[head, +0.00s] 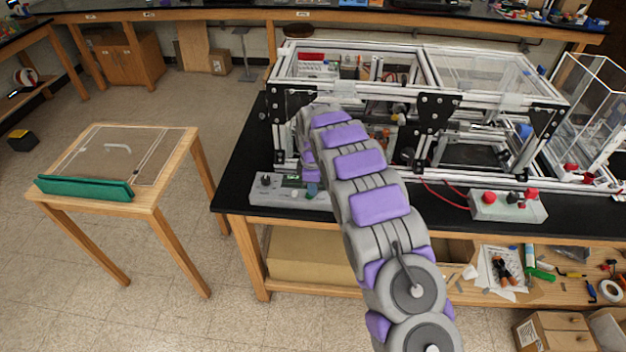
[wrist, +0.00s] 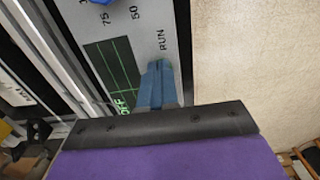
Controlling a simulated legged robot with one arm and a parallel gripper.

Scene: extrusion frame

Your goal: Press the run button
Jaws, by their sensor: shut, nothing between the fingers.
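The grey control box (head: 275,190) stands on the black bench top near its front left corner. In the wrist view its panel (wrist: 172,18) carries the printed word RUN, the numbers 75 and 50, OFF, and a dark display with a green grid (wrist: 112,68). My gripper (head: 312,188) is over the right part of the box. In the wrist view its blue fingers (wrist: 158,68) are shut and empty, with tips just beside the RUN lettering. The run button itself does not show; the fingers may hide it. I cannot tell whether the tips touch the panel.
A metal extrusion frame (head: 434,100) with black brackets stands behind the box. A second grey box with red buttons (head: 508,206) sits to the right. A wooden table with a green bar (head: 85,188) stands at left. Open floor lies between it and the bench.

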